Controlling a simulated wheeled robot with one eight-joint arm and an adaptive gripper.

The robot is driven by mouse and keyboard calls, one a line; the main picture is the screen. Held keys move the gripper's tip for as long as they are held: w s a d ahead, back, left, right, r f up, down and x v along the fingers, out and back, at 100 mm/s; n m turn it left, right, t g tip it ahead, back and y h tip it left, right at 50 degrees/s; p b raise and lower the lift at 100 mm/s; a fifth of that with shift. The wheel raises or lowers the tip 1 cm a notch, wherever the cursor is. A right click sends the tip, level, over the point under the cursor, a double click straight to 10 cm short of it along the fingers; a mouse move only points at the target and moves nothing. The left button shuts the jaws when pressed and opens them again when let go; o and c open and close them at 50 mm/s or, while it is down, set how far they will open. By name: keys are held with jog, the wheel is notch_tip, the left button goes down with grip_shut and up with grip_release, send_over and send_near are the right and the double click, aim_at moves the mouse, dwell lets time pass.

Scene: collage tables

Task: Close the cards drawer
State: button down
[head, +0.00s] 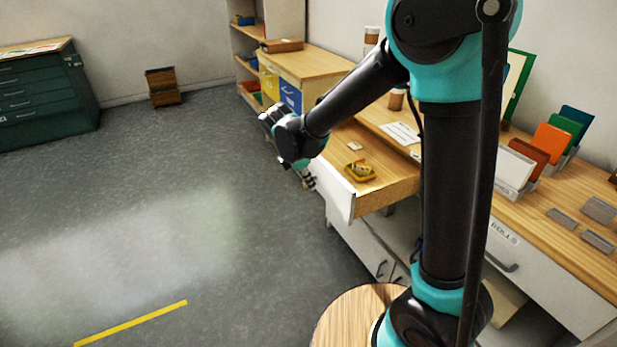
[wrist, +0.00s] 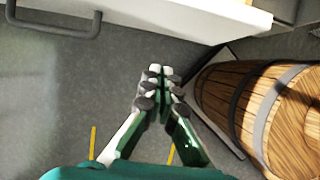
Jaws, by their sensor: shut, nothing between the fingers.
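A wooden drawer (head: 385,190) stands pulled out from the long workbench in the head view. Its white front (head: 338,187) faces left, and no label on it is readable. A small yellow tray (head: 360,171) with small items lies inside. In the wrist view, my gripper's closed fingertips (wrist: 160,72) point toward the white drawer front (wrist: 190,18) with floor visible between. The drawer's dark handle (wrist: 62,30) is at the upper left.
A wooden barrel (wrist: 255,105) stands right of my gripper in the wrist view; its top (head: 350,318) shows low in the head view. A drawer labelled ROLLS (head: 545,265) is in the bench at right. A green cabinet (head: 45,100) stands far left. The floor between is clear.

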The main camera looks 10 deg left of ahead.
jog(key=shift+w+d+f, duration=0.55)
jog(key=shift+d+f, duration=0.2)
jog(key=shift+d, duration=0.05)
jog(key=shift+w+d+f, duration=0.5)
jog(key=shift+d+f, duration=0.2)
jog(key=shift+d, duration=0.1)
jog(key=shift+w+d+f, duration=0.55)
jog(key=shift+d+f, duration=0.2)
jog(key=shift+d, duration=0.05)
jog(key=shift+w+d, duration=0.1)
jog(key=w+d, duration=0.5)
jog(key=d, duration=0.3)
jog(key=w+d, duration=0.6)
jog(key=d, duration=0.2)
jog(key=w+d, duration=0.5)
jog(key=d, duration=0.3)
jog(key=shift+w+d, duration=0.15)
jog(key=shift+w, duration=0.05)
jog(key=shift+d, duration=0.1)
